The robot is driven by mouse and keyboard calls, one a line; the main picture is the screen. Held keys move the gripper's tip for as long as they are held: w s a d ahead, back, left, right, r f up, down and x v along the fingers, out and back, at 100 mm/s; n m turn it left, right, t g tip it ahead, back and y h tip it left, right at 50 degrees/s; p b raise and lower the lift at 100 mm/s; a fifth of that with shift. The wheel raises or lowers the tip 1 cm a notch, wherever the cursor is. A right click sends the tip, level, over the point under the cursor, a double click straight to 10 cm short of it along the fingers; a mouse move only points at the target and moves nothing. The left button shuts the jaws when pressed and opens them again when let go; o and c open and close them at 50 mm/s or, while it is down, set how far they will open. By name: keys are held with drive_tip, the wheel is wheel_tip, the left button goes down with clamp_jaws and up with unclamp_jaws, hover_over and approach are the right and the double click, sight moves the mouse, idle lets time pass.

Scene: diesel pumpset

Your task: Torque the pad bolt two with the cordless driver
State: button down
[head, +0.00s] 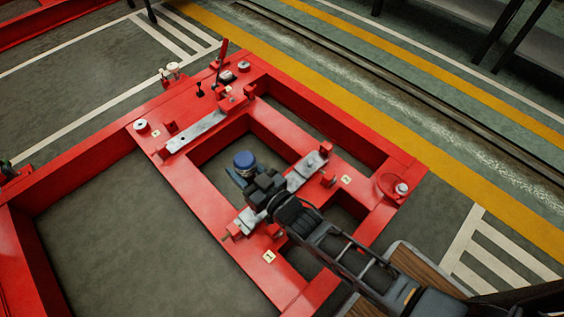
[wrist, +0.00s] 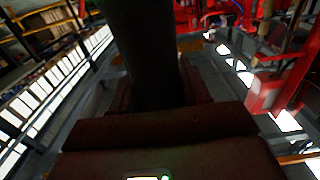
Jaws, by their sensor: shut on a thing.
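My gripper (head: 250,182) is shut on the cordless driver (head: 244,161), whose round blue end shows in the head view. It is over the opening in the red frame, beside the near metal pad (head: 307,171). In the wrist view a dark cylinder and dark blocky body (wrist: 150,135) fill the middle, probably the held driver. The far metal pad (head: 197,131) lies up and left. Small number plates sit by the pads, one at the lower pad end (head: 268,257) and one at its upper end (head: 346,179). I cannot read which is two. The driver's tip is hidden.
The red frame (head: 180,185) has raised beams and open bays. A red lever (head: 221,54) stands up at its far corner. A round red fitting (head: 391,186) is at the right. A wooden-topped surface (head: 425,275) is at lower right.

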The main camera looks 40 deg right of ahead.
drive_tip(key=d+m+g+h, duration=0.2)
drive_tip(key=d+m+h, duration=0.4)
drive_tip(key=d, duration=2)
drive_tip(key=r+h, duration=0.1)
drive_tip(key=h, duration=0.2)
drive_tip(key=shift+d, duration=0.4)
drive_tip(key=shift+s, duration=0.1)
drive_tip(key=shift+f, duration=0.1)
drive_tip(key=shift+f+b, duration=2.25)
drive_tip(key=shift+b, duration=0.1)
drive_tip(key=shift+f+b, duration=0.7)
drive_tip(key=shift+f, duration=0.1)
drive_tip(key=shift+r+p, duration=2.25)
drive_tip(key=shift+r, duration=0.5)
